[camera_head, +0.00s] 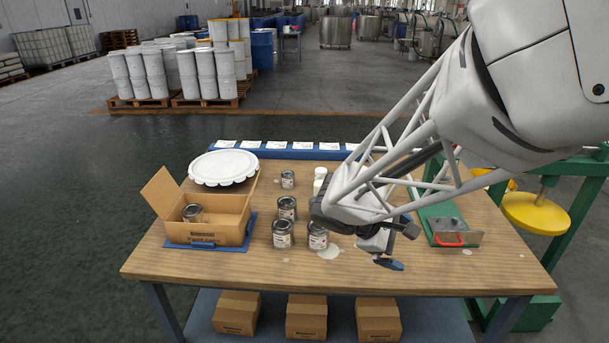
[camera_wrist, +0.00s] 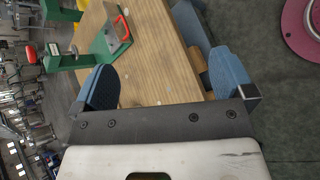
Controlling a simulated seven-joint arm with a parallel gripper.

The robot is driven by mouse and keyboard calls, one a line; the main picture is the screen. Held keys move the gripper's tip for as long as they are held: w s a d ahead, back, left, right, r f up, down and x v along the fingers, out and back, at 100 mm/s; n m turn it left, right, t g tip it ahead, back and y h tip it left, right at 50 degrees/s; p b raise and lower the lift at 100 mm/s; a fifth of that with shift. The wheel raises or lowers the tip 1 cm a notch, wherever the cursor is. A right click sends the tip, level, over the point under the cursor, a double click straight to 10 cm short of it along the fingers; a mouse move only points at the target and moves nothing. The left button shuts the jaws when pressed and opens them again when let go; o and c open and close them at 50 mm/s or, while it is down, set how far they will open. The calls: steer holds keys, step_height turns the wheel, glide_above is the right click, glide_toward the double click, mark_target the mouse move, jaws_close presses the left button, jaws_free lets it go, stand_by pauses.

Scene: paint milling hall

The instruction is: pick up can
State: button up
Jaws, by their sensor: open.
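Several grey metal cans with labels stand on the wooden table. A front can (camera_head: 283,234) and another can (camera_head: 317,235) stand side by side near the middle, the second partly behind my arm. A third can (camera_head: 287,208) stands just behind them, and a smaller can (camera_head: 288,179) stands farther back. One more can (camera_head: 193,213) is inside the open cardboard box (camera_head: 243,226) at the left. My gripper (camera_head: 390,245) is to the right of the cans, above the table's front right part. In the wrist view its blue fingers (camera_wrist: 163,88) are apart with nothing between them.
A green plate with a red handle (camera_head: 448,239) lies at the table's right. A white round lid (camera_head: 223,167) is at the back left, and white bottles (camera_head: 320,174) stand behind my arm. The wooden table (camera_head: 330,271) is bare along its front.

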steer(key=w+a+f+n+t+h, duration=0.2)
steer(key=w+a+f+n+t, duration=0.15)
steer(key=w+a+n, duration=0.35)
steer(key=n+t+y, duration=0.2)
steer(key=n+t, duration=0.7)
glide_above(278, 237)
steer(key=s+d, duration=0.5)
steer(key=d, duration=0.1)
step_height(278, 237, down, 11)
steer(key=a+f+n+t+y, duration=0.1)
steer(key=a+f, duration=0.1)
steer(key=a+f+n+y, duration=0.2)
steer(key=a, duration=0.1)
steer(key=w+a+f+n+t+y, duration=0.1)
steer(key=a+f, duration=0.1)
steer(key=shift+a+f+n+t+y, duration=0.2)
steer(key=shift+n+t+y, duration=0.1)
steer(key=shift+n+t, duration=0.1)
steer(key=shift+w, duration=0.15)
steer(key=shift+x, duration=1.2)
steer(key=shift+w+d, duration=0.1)
steer(key=shift+x, duration=2.5)
